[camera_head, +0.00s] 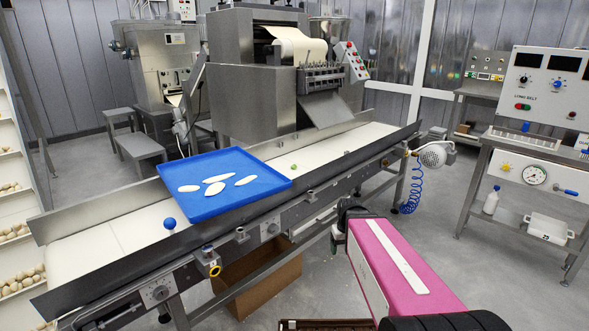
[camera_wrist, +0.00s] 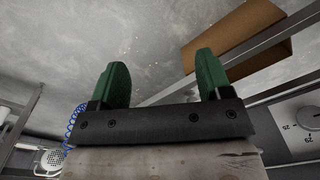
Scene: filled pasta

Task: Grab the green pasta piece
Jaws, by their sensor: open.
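The green pasta piece (camera_head: 294,167) is a small round green spot on the white conveyor belt (camera_head: 345,143), just right of the blue tray, in the head view. My gripper (camera_wrist: 162,72) shows in the wrist view with its two green fingers spread wide and nothing between them. In the head view my pink arm reaches in from the lower right, and its end is in front of the conveyor's near side, apart from the green piece. The wrist view shows only floor and frame parts, not the green piece.
A blue tray (camera_head: 211,209) with several pale flat pieces lies across the conveyor's side rails. A blue ball (camera_head: 169,223) is at the near rail. A cardboard box (camera_head: 262,287) stands under the conveyor, and a pasta machine (camera_head: 248,96) stands behind it. Open floor lies right.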

